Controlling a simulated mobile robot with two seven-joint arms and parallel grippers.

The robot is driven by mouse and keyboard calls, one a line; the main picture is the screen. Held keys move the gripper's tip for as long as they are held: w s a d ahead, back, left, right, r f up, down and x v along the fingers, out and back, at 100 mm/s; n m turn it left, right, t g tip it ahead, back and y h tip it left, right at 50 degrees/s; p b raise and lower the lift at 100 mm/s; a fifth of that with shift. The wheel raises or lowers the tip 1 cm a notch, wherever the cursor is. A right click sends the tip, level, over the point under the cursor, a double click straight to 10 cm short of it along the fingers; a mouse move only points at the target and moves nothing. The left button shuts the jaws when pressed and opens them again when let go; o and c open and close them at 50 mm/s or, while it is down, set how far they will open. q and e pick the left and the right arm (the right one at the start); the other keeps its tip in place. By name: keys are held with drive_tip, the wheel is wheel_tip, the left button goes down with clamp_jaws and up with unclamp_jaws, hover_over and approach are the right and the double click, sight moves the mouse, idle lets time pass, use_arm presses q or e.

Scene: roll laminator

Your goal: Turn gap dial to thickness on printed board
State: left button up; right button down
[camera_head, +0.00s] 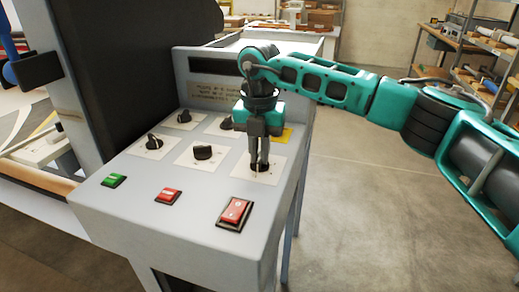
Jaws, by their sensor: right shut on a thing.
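The sloped grey control panel (135,193) carries several black dials on pale square plates. My right gripper (259,166) points straight down at the rightmost plate (272,177) and is shut on the dial (259,168) there. Its fingers hide most of that dial and its pointer. Other dials show at the middle (203,152), left (154,142) and back (184,117), and one is partly behind the gripper. A printed board (223,90) stands on the panel's upright back; its text is too small to read. My left gripper is not in view.
A green button (114,181), a red button (168,195) and a red rocker switch (235,212) lie along the panel's front. A dark roller body rises at the left. Open floor (370,220) lies to the right, with shelves behind.

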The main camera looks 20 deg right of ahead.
sight(260, 157)
drive_tip(key=shift+m, duration=0.5)
drive_tip(key=c, duration=1.1)
unclamp_jaws()
drive_tip(key=shift+c, duration=0.2)
drive_tip(key=shift+r, duration=0.3)
wheel_tip(260, 157, up, 12)
drive_tip(key=shift+r, duration=0.2)
